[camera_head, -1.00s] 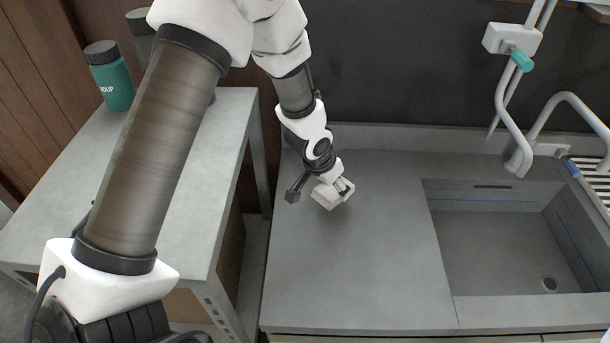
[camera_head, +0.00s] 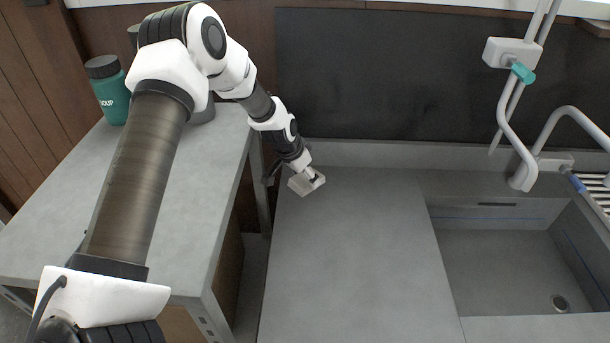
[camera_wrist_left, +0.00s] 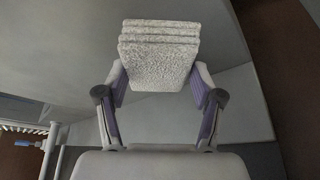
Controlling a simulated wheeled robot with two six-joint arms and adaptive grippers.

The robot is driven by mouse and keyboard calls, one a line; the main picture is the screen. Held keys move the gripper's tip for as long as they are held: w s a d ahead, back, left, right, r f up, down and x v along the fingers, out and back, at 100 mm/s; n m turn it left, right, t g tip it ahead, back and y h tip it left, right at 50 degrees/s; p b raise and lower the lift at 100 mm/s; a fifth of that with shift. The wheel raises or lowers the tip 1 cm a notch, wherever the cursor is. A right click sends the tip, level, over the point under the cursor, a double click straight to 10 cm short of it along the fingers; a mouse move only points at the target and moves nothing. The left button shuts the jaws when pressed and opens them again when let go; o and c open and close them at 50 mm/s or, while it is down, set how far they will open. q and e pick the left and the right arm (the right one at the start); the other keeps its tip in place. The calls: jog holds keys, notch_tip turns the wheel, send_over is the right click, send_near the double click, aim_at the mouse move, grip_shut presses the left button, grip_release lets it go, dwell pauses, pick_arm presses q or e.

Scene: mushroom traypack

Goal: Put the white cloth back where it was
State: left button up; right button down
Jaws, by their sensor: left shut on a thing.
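The white cloth is folded into a thick stack and fills the gap between the fingers in the left wrist view (camera_wrist_left: 158,60). My left gripper (camera_wrist_left: 158,92) is shut on it, with one finger pressed to each side. In the head view the cloth (camera_head: 303,184) is at the end of my left arm, over the back left corner of the grey counter (camera_head: 350,260). My left gripper (camera_head: 309,174) is small there and partly hides the cloth. Whether the cloth touches the counter is hard to tell. My right gripper is not in view.
A sink (camera_head: 510,262) with a white tap (camera_head: 512,130) is on the right. A lower grey side table (camera_head: 60,215) stands on the left, bearing a green soup flask (camera_head: 110,92). A dark wall panel (camera_head: 390,80) rises behind the counter. The counter's middle is clear.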

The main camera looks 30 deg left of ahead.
aim_at(297, 183)
pick_arm(q)
jog(key=shift+s+f, duration=0.1)
jog(key=shift+f, duration=0.05)
jog(key=o, duration=1)
jog(key=shift+r, duration=0.2)
jog(key=p+v, duration=0.2)
jog(key=v, duration=0.5)
jog(key=shift+s+r, duration=0.2)
jog(key=shift+r, duration=0.1)
jog(key=shift+w, duration=0.1)
jog(key=shift+f, duration=0.1)
